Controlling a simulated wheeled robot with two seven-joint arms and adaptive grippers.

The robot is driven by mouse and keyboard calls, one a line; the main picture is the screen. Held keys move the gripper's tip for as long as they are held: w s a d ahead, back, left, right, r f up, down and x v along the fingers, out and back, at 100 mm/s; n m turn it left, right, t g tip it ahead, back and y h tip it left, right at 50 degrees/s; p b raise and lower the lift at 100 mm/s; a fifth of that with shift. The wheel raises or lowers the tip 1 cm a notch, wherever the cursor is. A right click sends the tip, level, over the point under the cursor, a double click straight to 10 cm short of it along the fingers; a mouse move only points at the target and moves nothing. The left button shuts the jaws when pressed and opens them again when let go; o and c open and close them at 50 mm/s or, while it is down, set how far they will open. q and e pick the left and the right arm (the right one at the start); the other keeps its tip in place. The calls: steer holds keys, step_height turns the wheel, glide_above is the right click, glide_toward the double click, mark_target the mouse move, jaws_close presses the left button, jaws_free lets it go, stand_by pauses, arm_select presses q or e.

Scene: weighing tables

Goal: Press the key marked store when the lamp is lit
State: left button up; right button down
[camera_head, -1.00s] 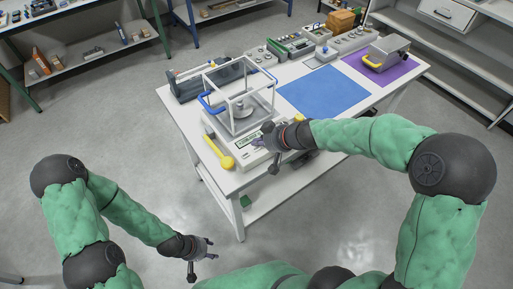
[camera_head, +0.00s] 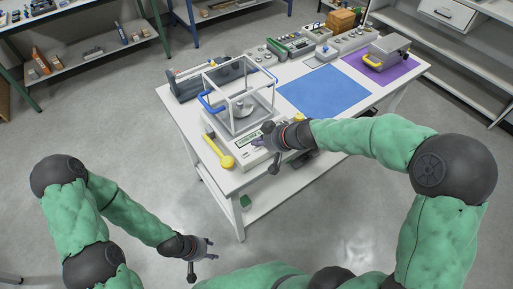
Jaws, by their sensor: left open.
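A balance with a clear framed draft shield (camera_head: 240,92) stands at the near left of the white table. A round pan (camera_head: 241,112) is inside the shield. The balance's front panel (camera_head: 247,142) carries a small greenish display. My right gripper (camera_head: 266,147) is over the right part of this panel, pointing left, and hides the keys there. Its fingers are too small to tell open from shut, or whether they touch a key. The store marking and a lit lamp cannot be made out. My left gripper (camera_head: 210,249) is open and empty, low over the floor, away from the table.
A blue mat (camera_head: 322,90) and a purple mat (camera_head: 392,68) lie to the right, the purple one bearing a grey device with a yellow handle (camera_head: 372,64). Several small devices and a brown box (camera_head: 340,20) line the back.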

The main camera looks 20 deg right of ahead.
mark_target(259, 150)
steer(key=shift+f+b, duration=0.3)
steer(key=shift+f+b, duration=0.35)
steer(key=shift+b, duration=0.2)
stand_by(0.8)
steer(key=shift+r, duration=0.2)
steer(key=shift+r+p, duration=0.45)
steer(key=shift+r, duration=0.15)
steer(key=shift+r, duration=0.1)
steer(key=shift+r+p, duration=1.8)
steer(key=shift+r, duration=0.65)
steer(key=shift+s+f, duration=0.1)
